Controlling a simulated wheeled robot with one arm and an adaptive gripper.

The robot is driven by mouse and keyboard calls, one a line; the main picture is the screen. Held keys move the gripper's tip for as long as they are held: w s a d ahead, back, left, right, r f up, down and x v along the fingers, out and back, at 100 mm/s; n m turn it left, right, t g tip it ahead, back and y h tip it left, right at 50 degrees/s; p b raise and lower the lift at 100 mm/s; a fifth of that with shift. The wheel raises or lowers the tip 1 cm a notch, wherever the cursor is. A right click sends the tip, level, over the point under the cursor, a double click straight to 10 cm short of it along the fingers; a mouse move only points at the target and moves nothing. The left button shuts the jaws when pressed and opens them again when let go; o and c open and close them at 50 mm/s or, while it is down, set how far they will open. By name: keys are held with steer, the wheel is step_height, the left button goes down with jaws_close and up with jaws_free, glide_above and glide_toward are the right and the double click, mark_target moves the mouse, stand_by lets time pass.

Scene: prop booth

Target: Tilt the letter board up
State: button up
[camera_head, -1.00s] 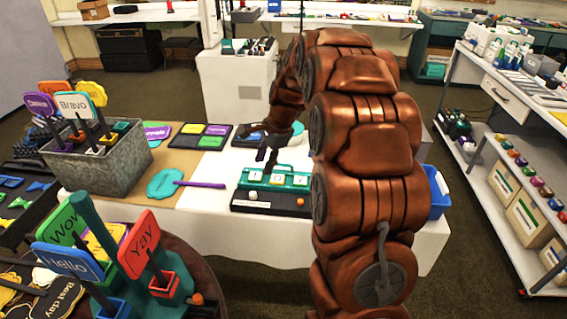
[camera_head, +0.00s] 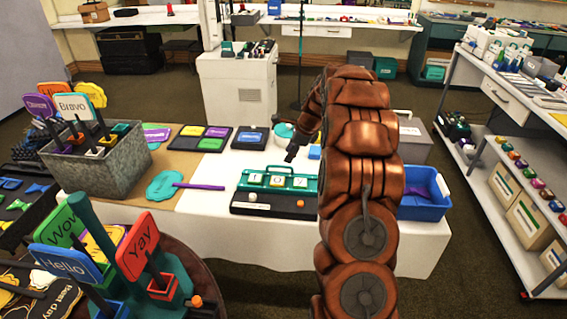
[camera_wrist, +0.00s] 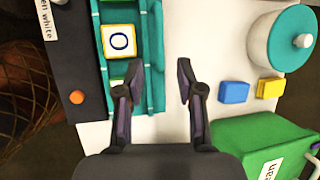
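The letter board (camera_head: 243,181) is a teal rack with white tiles, set on a dark base (camera_head: 265,209) on the white-covered table. It leans back slightly. The wrist view shows its teal strip (camera_wrist: 153,40) and a tile with a round blue character (camera_wrist: 120,41). My gripper (camera_head: 292,151) is above and just behind the board in the head view. In the wrist view my gripper (camera_wrist: 155,80) is open and empty. Its left finger overlaps the board's teal strip and its right finger is over the white table. Whether either finger touches the board cannot be told.
A purple stick (camera_head: 200,186) with a teal sign lies left of the board. A blue bin (camera_head: 428,208) stands at the table's right end.

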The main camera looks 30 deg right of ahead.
mark_target(284, 167)
steer(key=x, duration=0.6)
steer(key=shift+p, duration=0.4)
steer(key=shift+c, duration=0.2)
jaws_close()
